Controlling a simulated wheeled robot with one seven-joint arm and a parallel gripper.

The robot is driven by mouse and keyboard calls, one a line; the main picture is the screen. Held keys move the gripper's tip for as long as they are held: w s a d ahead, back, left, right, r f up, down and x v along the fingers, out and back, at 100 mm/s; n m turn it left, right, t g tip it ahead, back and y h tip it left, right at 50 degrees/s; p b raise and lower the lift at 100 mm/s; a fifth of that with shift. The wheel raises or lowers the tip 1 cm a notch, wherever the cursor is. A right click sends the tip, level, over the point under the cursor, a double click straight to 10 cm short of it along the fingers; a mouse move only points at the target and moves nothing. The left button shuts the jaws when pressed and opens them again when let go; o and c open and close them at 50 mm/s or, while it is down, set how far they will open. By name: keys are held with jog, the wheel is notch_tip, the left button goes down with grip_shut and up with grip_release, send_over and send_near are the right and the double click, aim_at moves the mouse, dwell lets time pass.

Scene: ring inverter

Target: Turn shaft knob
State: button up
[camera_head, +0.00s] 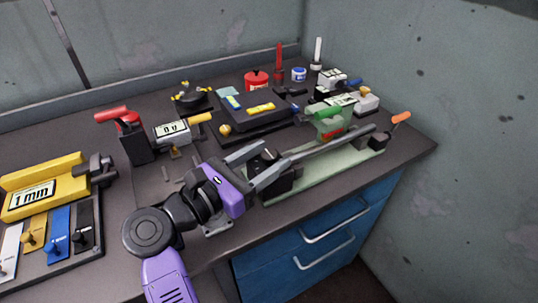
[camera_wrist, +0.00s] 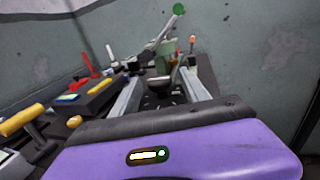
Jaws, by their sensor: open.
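My gripper (camera_head: 272,155) is open, with its two grey fingers spread apart at the left end of a pale green machine bed (camera_head: 330,178). A black block with a dark knob-like top (camera_head: 280,178) stands at that end, near and partly behind the fingers. A long grey shaft (camera_head: 338,146) runs from there toward the right. In the wrist view, a dark rounded part (camera_wrist: 160,83) lies between the two fingers. I cannot tell if either finger touches it. Which part is the shaft knob is not clear. An orange-tipped handle (camera_head: 401,117) stands at the right end.
A green clamp-like block (camera_head: 328,119) stands behind the shaft. A dark tray (camera_head: 255,118), a grey gauge with a yellow handle (camera_head: 178,131) and a yellow "1 mm" block (camera_head: 45,187) occupy the bench. Blue drawers (camera_head: 310,245) with handles are below the front edge.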

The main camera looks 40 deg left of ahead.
jog(key=s, duration=0.4)
jog(key=s+a, duration=0.1)
jog(key=s, duration=0.1)
jog(key=shift+s, duration=0.4)
